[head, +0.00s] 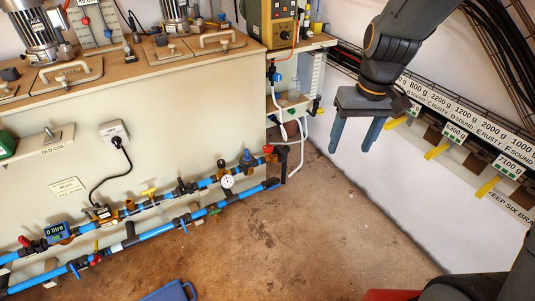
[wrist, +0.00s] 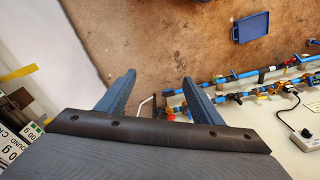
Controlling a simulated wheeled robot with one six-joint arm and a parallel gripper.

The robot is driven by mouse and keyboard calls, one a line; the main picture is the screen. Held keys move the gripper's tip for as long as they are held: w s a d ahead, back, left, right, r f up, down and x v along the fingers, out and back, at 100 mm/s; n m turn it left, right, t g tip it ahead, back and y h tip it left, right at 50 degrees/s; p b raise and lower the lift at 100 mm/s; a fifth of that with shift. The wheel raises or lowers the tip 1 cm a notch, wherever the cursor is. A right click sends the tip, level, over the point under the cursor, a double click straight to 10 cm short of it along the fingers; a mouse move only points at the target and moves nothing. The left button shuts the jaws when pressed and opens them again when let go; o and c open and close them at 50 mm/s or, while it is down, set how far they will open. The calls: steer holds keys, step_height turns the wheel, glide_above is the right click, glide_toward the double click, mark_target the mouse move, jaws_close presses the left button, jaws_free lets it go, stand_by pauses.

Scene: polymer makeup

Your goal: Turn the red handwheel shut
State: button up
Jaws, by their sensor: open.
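A small red handwheel (head: 268,149) sits at the right end of the upper blue pipe, low in front of the cream cabinet.
Two blue pipes (head: 160,228) with valves and a round gauge (head: 227,181) run along the cabinet (head: 170,115). White hoses (head: 303,135) hang near the handwheel. A labelled rail with yellow tabs (head: 437,152) lines the right wall. A blue tray (wrist: 250,27) lies on otherwise clear floor.

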steer(key=w+a+f+n+b, duration=0.1)
steer(key=w+a+f+b, duration=0.2)
steer(key=w+f+b, duration=0.4)
steer(key=w+a+f+n+t+y+b, duration=0.1)
steer(key=w+a+f+n+b, duration=0.15)
steer(key=w+f, duration=0.45)
steer(key=w+a+f+n+b, duration=0.1)
steer(key=w+a+f+b, duration=0.25)
steer(key=w+b, duration=0.45)
steer(key=n+t+y+b, duration=0.1)
steer(key=n+y+b, duration=0.15)
steer(key=b, duration=0.95)
glide_toward(269, 147)
steer(key=shift+n+h, duration=0.35)
steer(key=shift+n, duration=0.05)
steer(key=b+x, duration=0.1)
steer(key=x, duration=0.1)
steer(key=b+x, duration=0.1)
steer(key=x, duration=0.2)
steer(key=b+x, duration=0.1)
steer(key=x, duration=0.2)
steer(key=shift+s+a+f, duration=0.1)
steer(key=shift+a+f, duration=0.05)
steer(key=shift+a, duration=0.3)
steer(key=c, duration=1.1)
steer(key=shift+o, duration=0.2)
